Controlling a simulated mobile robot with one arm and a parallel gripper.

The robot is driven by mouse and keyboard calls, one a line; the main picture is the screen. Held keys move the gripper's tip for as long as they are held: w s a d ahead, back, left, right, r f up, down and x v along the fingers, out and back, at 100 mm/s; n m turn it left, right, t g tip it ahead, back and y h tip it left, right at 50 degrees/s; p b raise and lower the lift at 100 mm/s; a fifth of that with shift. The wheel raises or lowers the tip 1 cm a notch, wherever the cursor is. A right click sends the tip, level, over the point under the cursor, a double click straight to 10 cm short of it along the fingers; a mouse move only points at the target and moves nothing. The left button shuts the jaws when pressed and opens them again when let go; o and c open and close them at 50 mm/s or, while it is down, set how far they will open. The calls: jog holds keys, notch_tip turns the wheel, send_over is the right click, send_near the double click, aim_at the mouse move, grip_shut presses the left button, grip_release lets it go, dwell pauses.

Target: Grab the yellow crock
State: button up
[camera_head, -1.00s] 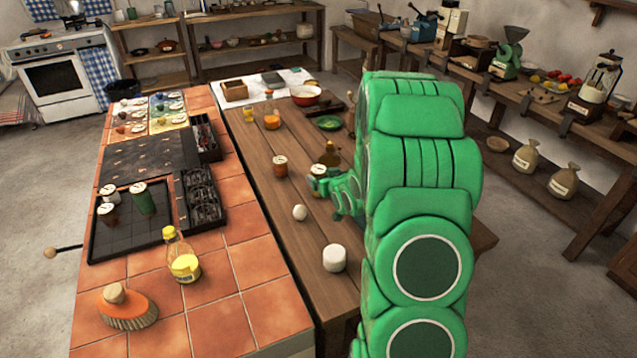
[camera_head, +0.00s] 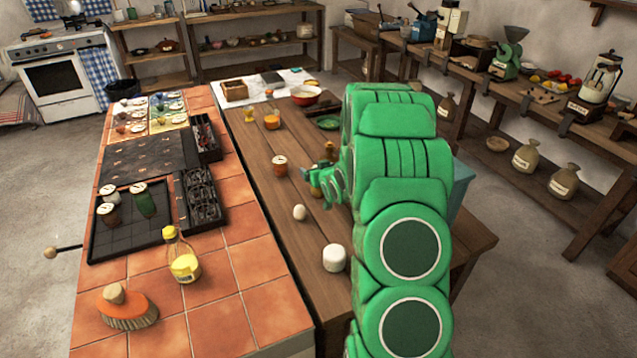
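My gripper (camera_head: 314,180) is low over the wooden table, to the right of a brown crock with a white lid (camera_head: 280,166). Its fingers are small and partly covered by my own green arm, so I cannot tell whether they are open or shut. No yellow crock shows clearly. A small brownish-yellow patch at the fingers may be part of a crock, but it is mostly hidden. I cannot tell whether the gripper touches it.
A white egg-shaped object (camera_head: 299,212) and a white cylinder (camera_head: 334,257) stand on the table nearer me. An amber bottle (camera_head: 330,150) is behind the gripper. On the tiled counter are a black tray (camera_head: 125,239) with several crocks, a yellow-capped bottle (camera_head: 181,257) and a brush (camera_head: 127,309).

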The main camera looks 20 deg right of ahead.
jog(key=shift+c, duration=0.2)
jog(key=c, duration=1.3)
jog(key=shift+r, duration=0.15)
